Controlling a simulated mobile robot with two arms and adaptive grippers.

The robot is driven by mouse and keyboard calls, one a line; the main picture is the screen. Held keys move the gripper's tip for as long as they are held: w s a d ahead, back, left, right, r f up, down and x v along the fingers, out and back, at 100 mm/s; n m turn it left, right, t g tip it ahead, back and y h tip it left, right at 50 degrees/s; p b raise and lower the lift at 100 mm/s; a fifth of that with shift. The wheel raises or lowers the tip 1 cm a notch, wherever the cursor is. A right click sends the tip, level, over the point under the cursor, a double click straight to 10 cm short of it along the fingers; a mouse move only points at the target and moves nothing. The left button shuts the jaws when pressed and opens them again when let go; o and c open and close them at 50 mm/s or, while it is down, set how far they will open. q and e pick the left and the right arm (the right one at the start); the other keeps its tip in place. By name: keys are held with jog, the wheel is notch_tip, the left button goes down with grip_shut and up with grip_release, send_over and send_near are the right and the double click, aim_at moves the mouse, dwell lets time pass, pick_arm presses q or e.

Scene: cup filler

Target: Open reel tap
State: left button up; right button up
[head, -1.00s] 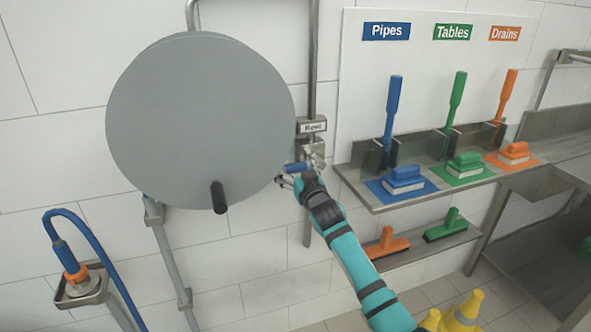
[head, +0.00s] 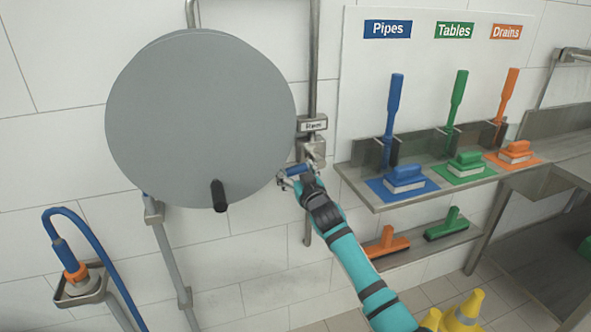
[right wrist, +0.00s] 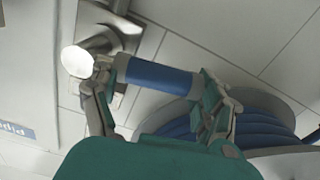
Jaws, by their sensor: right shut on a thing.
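In the right wrist view the blue handle (right wrist: 158,78) lies between the two fingers of my right gripper (right wrist: 155,105), one near each end. A round white end (right wrist: 76,61) shows by the left finger. My left gripper is not in view.
The large grey hose reel (head: 200,115) with a black crank knob (head: 219,196) is close on the left. A steel shelf (head: 375,203) with coloured brushes is right of my arm. A blue hose with nozzle (head: 70,265) hangs lower left. Yellow cones (head: 463,312) stand on the floor.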

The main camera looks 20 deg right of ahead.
jog(key=d+f+n+b, duration=0.2)
jog(key=d+f+n, duration=0.3)
jog(key=n, duration=0.9)
jog(key=shift+d+f, duration=0.25)
jog(key=shift+f, duration=0.95)
jog(key=o, duration=1.4)
jog(key=shift+c, duration=0.2)
jog(key=shift+o, duration=0.3)
jog(key=shift+s+r, duration=0.1)
jog(key=shift+r, duration=0.1)
jog(key=shift+d+r, duration=0.1)
jog(key=s, duration=1.2)
jog(key=shift+d, duration=0.2)
